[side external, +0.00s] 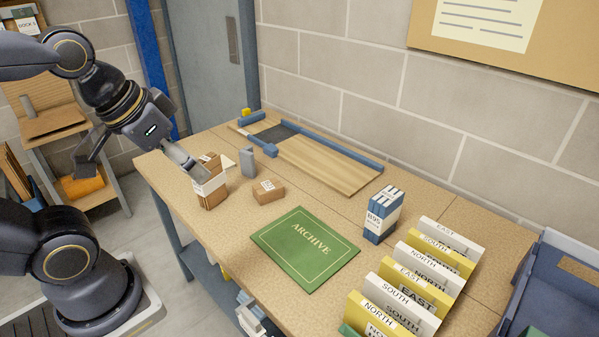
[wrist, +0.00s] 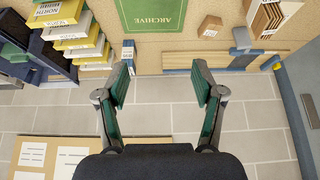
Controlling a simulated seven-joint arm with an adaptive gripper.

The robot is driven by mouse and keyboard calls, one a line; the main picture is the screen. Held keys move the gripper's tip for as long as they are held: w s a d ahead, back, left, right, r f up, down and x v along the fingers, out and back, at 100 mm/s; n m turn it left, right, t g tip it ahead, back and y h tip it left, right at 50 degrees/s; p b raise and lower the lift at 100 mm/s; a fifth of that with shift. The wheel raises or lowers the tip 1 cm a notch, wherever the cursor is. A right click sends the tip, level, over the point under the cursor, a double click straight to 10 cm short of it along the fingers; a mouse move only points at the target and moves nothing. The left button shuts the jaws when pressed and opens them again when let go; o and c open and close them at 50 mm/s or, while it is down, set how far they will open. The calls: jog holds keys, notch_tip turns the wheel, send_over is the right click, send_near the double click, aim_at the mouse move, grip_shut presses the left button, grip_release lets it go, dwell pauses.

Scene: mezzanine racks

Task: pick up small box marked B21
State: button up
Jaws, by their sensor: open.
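A small brown box (side external: 268,191) with a white label lies on the table, left of the green folder; its mark is too small to read. It also shows near the top of the wrist view (wrist: 210,27). A larger brown carton (side external: 209,182) with a white label band stands left of it, and shows at the top right of the wrist view (wrist: 266,18). I cannot read B21 on either. My gripper (side external: 133,160) is at the left of the side view, near the table's left end. In the wrist view my gripper (wrist: 160,80) is open, with nothing between its fingers.
A green ARCHIVE folder (side external: 305,248) lies mid-table. A blue and white box (side external: 382,214) stands to its right, beside several labelled dividers (side external: 420,275). A wooden board with blue rails (side external: 325,165) lies along the wall. A grey upright piece (side external: 247,162) stands near the brown boxes.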

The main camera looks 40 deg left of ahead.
jog(key=o, duration=0.4)
jog(key=shift+c, duration=0.2)
